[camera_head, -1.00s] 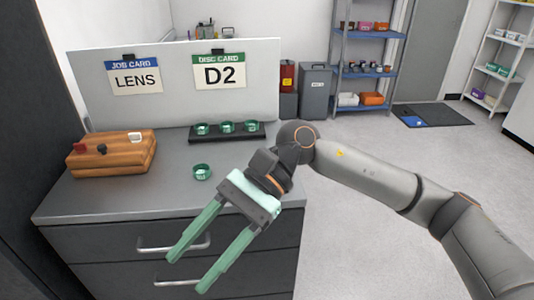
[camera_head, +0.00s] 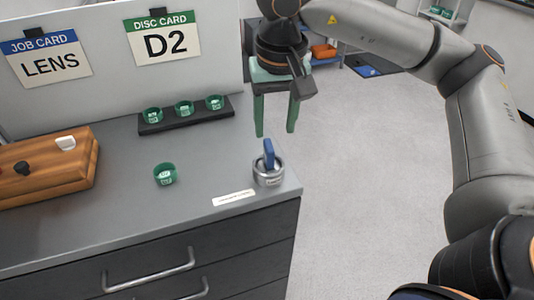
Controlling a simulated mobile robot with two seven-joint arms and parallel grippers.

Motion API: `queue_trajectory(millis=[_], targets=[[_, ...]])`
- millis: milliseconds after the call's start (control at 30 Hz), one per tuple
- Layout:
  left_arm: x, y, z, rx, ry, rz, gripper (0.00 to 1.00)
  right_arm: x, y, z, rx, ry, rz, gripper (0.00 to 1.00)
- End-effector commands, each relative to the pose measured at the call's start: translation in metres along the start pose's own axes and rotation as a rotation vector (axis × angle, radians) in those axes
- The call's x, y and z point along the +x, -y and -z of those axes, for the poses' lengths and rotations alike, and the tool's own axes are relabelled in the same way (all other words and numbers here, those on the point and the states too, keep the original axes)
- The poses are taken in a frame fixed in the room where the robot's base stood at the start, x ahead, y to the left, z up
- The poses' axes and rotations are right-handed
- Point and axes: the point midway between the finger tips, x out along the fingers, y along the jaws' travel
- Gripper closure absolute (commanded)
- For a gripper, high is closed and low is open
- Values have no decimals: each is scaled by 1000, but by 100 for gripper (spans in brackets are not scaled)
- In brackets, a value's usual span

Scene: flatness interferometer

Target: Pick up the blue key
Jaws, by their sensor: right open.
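The blue key (camera_head: 268,153) stands upright in a round silver metal holder (camera_head: 268,174) near the right front corner of the grey cabinet top. My right gripper (camera_head: 275,132) is open and empty, with its green fingers pointing down. In the picture its fingertips are just above the key, one to each side; the left fingertip is close to the key's top. I cannot tell exactly how far behind or above the key they are. My left gripper is not in view.
A green ring (camera_head: 165,174) sits on the grey cabinet top (camera_head: 110,215). A black tray (camera_head: 187,120) holds three more green rings. A wooden block (camera_head: 60,180) with coloured pegs is at the left. A board with LENS and D2 cards stands behind. A white label (camera_head: 233,198) lies beside the holder.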

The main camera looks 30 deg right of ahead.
Motion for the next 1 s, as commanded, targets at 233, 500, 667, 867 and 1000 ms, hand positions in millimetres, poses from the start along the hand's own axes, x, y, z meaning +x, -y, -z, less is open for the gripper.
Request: queue_trajectory(millis=[233,500,667,867,1000], targets=[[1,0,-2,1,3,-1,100,26,1,0,0,1,1,45],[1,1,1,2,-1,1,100,61,6,5,1,3,0,45],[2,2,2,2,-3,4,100,76,6,5,1,2,2,45],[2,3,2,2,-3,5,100,77,6,5,1,2,3,45],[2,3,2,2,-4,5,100,77,6,5,1,2,3,56]])
